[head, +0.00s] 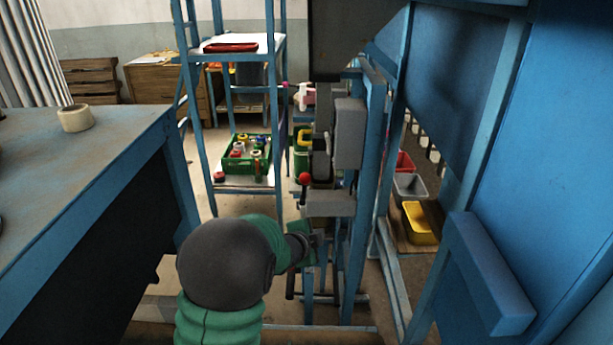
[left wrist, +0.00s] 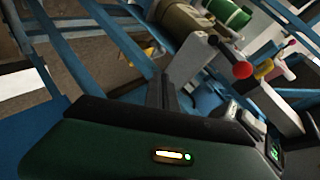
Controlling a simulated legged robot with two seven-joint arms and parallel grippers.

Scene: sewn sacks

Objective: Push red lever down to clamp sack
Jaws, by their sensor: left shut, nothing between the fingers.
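The red lever's round knob (head: 305,179) shows in the head view at the left side of the grey clamp block (head: 330,204) on a blue frame. In the left wrist view a red knob (left wrist: 242,69) sits on a dark rod beside a grey block (left wrist: 190,62). My left gripper (head: 318,241) is shut and empty, below the knob and the grey block, apart from the knob. Its dark fingers also show in the left wrist view (left wrist: 162,92). I cannot make out a sack in either view. My right gripper is not in view.
A blue workbench (head: 70,180) with a tape roll (head: 75,117) stands at the left. A blue shelf holds a green crate (head: 245,155) of spools. Blue posts and a large blue panel (head: 560,150) close off the right. Grey (head: 409,187) and yellow (head: 420,224) bins stand behind.

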